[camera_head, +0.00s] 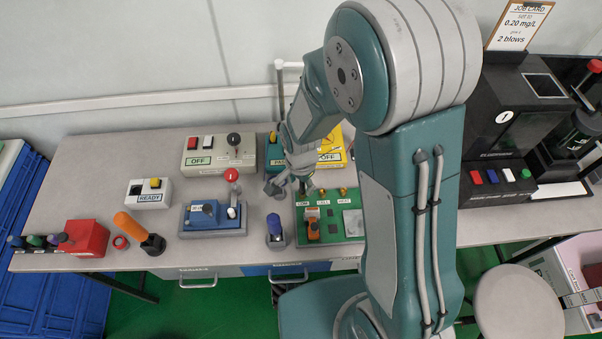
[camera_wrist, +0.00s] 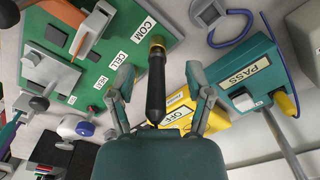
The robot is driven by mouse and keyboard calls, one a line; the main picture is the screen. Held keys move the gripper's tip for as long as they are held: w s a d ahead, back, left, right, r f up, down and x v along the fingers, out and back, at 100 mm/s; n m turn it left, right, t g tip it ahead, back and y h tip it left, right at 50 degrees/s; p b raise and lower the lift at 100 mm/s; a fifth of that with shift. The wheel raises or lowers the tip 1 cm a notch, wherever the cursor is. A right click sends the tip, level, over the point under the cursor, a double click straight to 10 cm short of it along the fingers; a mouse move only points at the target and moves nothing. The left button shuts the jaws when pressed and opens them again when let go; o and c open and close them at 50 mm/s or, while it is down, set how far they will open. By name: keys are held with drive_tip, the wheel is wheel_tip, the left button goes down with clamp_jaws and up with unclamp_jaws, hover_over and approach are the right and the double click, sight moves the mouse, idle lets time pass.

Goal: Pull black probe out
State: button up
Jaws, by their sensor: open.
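The black probe (camera_wrist: 156,90) shows in the wrist view with its tip end at a gold socket beside the COM label on the green board (camera_wrist: 100,52). My gripper (camera_wrist: 158,73) is open, with one finger on each side of the probe and a visible gap at both. In the head view my gripper (camera_head: 290,184) is over the back left corner of the green board (camera_head: 331,228). There the probe is largely hidden by the gripper and cannot be made out clearly.
A teal PASS tester (camera_wrist: 243,75) with a yellow plug and a yellow OFF box (camera_wrist: 232,129) are close to the right finger in the wrist view.

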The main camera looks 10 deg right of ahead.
drive_tip(key=shift+d+f, duration=0.15)
drive_tip(key=shift+f, duration=0.15)
clamp_jaws()
drive_tip(key=shift+r, duration=2.4)
